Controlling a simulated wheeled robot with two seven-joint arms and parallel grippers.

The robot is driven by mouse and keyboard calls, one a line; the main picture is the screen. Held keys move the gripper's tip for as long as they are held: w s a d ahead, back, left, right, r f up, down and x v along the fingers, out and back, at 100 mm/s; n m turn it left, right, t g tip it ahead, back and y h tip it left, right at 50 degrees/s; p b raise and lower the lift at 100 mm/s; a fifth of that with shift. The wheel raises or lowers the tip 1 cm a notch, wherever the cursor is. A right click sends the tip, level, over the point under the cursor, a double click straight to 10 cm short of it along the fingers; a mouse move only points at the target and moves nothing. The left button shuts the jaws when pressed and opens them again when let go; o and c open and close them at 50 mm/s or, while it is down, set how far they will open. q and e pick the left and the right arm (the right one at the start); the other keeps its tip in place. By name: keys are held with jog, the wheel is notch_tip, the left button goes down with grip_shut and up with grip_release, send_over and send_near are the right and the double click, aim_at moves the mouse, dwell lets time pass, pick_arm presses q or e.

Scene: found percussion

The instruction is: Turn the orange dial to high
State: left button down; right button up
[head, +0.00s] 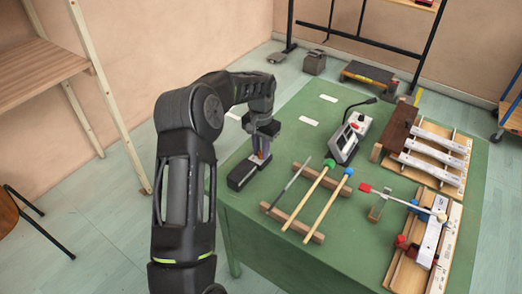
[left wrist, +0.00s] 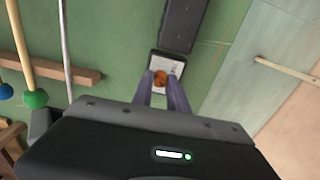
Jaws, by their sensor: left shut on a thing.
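The orange dial (left wrist: 160,77) sits on a small pale panel (left wrist: 168,62) of a dark box in the left wrist view. In the head view the dark box (head: 243,174) lies near the left edge of the green table. My left gripper (head: 262,151) points down over the box's far end. In the left wrist view its two fingers (left wrist: 165,84) stand on either side of the dial and are shut on it. The dial's pointer and the panel's markings are too small to read. My right gripper is not in view.
Mallets with green (head: 329,163) and blue heads rest on wooden bars (head: 292,222) right of the box. A grey device (head: 347,139) with a bent stalk stands behind them. Metal bars on wooden frames (head: 432,161) fill the table's right side. White cards (head: 308,121) lie at the back.

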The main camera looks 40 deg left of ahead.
pick_arm(q)
jog(key=shift+m, duration=0.3)
jog(key=c, duration=1.3)
grip_release()
notch_tip(320, 180, up, 8)
jog(key=shift+f+b, duration=0.1)
jog(key=shift+b, duration=0.35)
